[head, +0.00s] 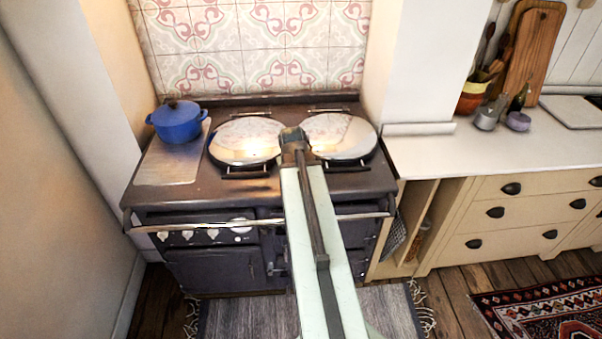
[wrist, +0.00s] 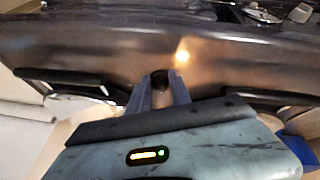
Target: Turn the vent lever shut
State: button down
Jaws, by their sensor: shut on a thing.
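In the head view the dark range cooker (head: 215,262) stands in the alcove. My arm crosses its front and hides the fingers and the lever there.
A blue pot (head: 177,122) stands on the left of the range top, beside two domed metal lids (head: 245,140). A rail (head: 190,226) runs along the front. A pale counter (head: 480,150) with drawers is on the right. A grey rug (head: 245,318) lies in front.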

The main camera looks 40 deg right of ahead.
jog(key=shift+w+a+m, duration=0.1)
jog(key=shift+m, duration=0.2)
dwell(0.4)
jog(key=c, duration=1.2)
grip_release()
jog(key=p+v, duration=0.7)
jog(key=shift+a+r, duration=0.25)
jog(key=shift+r, duration=0.05)
